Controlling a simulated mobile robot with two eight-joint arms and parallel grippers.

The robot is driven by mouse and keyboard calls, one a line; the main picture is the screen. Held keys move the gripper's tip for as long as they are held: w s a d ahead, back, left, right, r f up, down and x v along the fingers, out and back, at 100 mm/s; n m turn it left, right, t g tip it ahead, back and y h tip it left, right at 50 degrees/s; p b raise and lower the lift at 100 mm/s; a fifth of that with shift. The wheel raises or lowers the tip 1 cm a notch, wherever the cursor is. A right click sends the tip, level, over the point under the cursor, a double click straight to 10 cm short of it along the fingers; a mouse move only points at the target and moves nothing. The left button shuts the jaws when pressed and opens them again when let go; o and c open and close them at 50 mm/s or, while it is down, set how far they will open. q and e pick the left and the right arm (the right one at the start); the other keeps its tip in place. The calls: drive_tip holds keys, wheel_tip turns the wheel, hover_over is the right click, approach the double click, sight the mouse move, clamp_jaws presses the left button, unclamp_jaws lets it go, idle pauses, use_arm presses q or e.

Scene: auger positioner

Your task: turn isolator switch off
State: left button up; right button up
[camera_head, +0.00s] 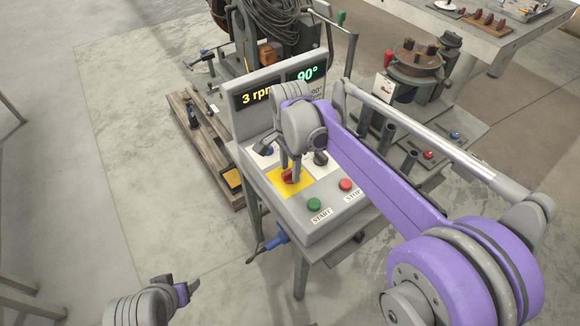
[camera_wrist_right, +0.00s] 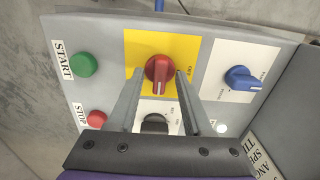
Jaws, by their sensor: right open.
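The isolator switch is a red rotary knob (camera_head: 287,177) on a yellow plate (camera_head: 281,188) on the grey control panel. In the right wrist view the red knob (camera_wrist_right: 159,70) shows whole, with its grip bar running roughly up and down the picture. My right gripper (camera_head: 291,168) points down at the knob. In the right wrist view its two fingers (camera_wrist_right: 161,74) are open, one on each side of the knob; I cannot tell whether they touch it. Part of my left gripper (camera_head: 182,292) shows at the lower left, away from the panel.
Close to the switch are a blue knob (camera_wrist_right: 240,79), a black knob (camera_wrist_right: 155,123), a green START button (camera_head: 314,205) and a red STOP button (camera_head: 345,185). A display (camera_head: 272,88) stands upright behind them, reading 3 rpm and 90°.

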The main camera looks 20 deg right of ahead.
clamp_jaws()
drive_tip(key=shift+n, duration=0.3)
drive_tip(key=n, duration=0.3)
drive_tip(key=shift+n, duration=0.3)
drive_tip(key=n, duration=0.4)
drive_tip(key=shift+n+p, duration=0.3)
drive_tip(key=shift+p, duration=0.1)
drive_tip(key=n, duration=0.4)
drive_tip(key=shift+n, duration=2.5)
